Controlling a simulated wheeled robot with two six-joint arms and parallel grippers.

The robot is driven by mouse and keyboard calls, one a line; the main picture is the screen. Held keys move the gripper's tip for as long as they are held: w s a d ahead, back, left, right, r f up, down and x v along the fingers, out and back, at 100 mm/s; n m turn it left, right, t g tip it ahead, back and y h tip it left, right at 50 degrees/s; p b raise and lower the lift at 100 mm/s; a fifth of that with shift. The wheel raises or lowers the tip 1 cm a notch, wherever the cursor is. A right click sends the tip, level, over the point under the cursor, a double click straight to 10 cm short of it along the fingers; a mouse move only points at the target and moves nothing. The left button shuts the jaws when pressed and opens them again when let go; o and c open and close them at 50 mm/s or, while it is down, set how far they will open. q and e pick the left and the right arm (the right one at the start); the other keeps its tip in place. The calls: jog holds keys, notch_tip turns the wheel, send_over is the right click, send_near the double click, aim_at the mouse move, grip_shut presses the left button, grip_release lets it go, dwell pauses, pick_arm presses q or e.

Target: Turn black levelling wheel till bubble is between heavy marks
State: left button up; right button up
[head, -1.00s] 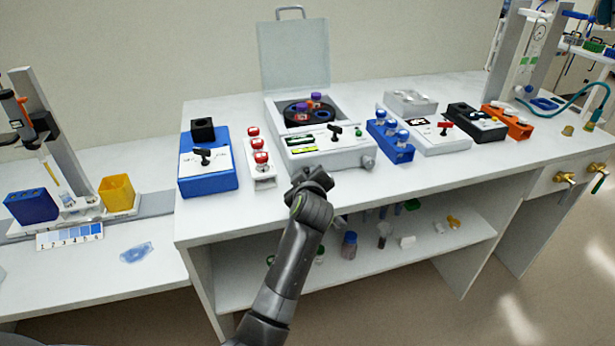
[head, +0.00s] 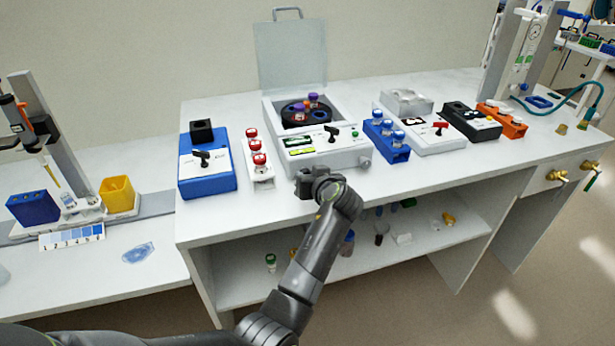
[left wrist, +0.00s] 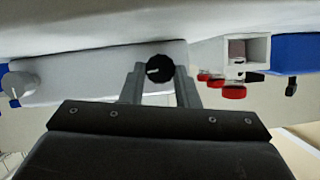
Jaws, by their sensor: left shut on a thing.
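The centrifuge (head: 335,157) stands on the bench with its lid up. A yellow-green vial strip (head: 301,152) lies on its sloped front panel; the bubble and heavy marks are too small to make out. The black levelling wheel (left wrist: 160,69) shows in the left wrist view on the centrifuge's front face, between my two fingers. My left gripper (left wrist: 160,84) is shut on this wheel. In the head view my left gripper (head: 307,182) is at the front left of the centrifuge and hides the wheel. My right gripper is in neither view.
A grey knob (head: 365,161) sits at the front right of the centrifuge. A white rack of red-capped vials (head: 262,177) stands close on the left, beside a blue box (head: 208,180). A blue rack (head: 387,141) stands on the right. The bench's front strip is clear.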

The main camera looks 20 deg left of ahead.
pick_arm(q)
jog(key=m+y, duration=0.1)
jog(key=m+g+b, duration=0.1)
jog(key=shift+w+d+f+m+y, duration=0.15)
jog(key=shift+m+y, duration=0.25)
jog(key=shift+m+y+b, duration=0.4)
jog(key=shift+m, duration=0.3)
jog(key=o, duration=0.7)
